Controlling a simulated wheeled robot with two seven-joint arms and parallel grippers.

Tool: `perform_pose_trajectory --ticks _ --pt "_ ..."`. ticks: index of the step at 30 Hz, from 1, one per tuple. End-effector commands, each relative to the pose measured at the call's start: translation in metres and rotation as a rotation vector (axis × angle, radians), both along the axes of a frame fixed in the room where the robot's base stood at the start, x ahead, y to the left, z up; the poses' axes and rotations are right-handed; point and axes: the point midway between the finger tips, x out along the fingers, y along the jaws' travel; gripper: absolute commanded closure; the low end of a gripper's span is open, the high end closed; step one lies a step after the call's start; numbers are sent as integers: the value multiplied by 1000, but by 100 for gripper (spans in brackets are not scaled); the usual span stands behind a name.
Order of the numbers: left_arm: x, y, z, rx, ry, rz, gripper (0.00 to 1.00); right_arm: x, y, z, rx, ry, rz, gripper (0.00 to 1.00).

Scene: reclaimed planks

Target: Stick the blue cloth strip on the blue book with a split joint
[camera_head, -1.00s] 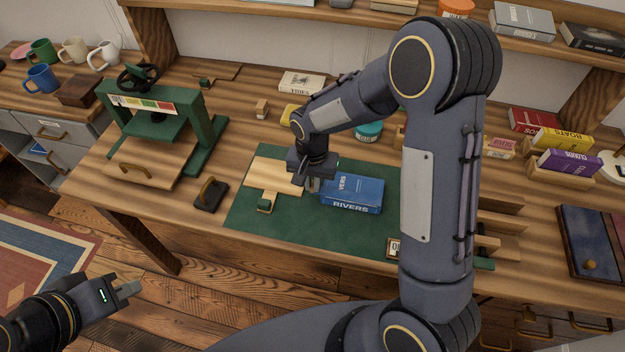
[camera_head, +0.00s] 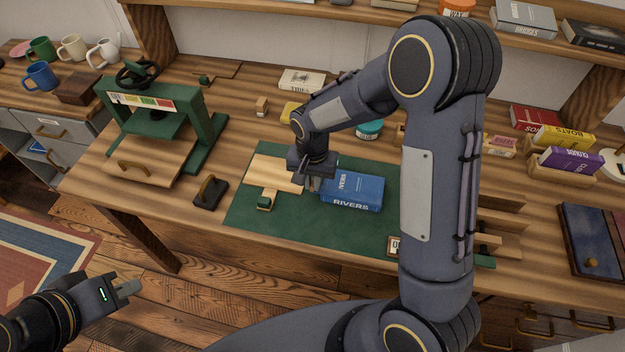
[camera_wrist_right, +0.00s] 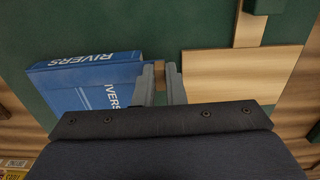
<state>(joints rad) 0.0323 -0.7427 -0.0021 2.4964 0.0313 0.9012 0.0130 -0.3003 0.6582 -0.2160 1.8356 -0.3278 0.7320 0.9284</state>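The blue book (camera_head: 362,190), marked RIVERS, lies flat on the green mat (camera_head: 290,228). It also shows at the left of the right wrist view (camera_wrist_right: 85,85). My right gripper (camera_head: 314,186) points down at the book's left end, between the book and a pale wooden board (camera_head: 276,176). In the right wrist view its two fingers (camera_wrist_right: 161,85) are slightly apart, with a small brown patch between them; whether they grip it is unclear. I cannot make out a blue cloth strip or the split joint. My left gripper (camera_head: 128,288) hangs at lower left, away from the bench; its finger gap is unclear.
A green press (camera_head: 160,118) stands on the bench at left, with a black-based handled block (camera_head: 210,191) near it. A small green-topped piece (camera_head: 265,202) lies by the board. Books (camera_head: 565,160) stand at right. The mat's front left is clear.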

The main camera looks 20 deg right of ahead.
Motion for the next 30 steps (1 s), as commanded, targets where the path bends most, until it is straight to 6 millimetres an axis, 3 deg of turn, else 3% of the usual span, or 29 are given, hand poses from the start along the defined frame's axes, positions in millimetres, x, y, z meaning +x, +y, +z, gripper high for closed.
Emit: perform_pose_trajectory --ticks 1,6,15,30 --pt "0 0 0 0 0 0 100 0 0 0 0 0 0 84" --pt "0 0 0 0 0 0 100 0 0 0 0 0 0 65" --pt "0 0 0 0 0 0 100 0 0 4 0 -1 0 65" --pt "0 0 0 0 0 0 100 1 1 74 1 -3 0 65"
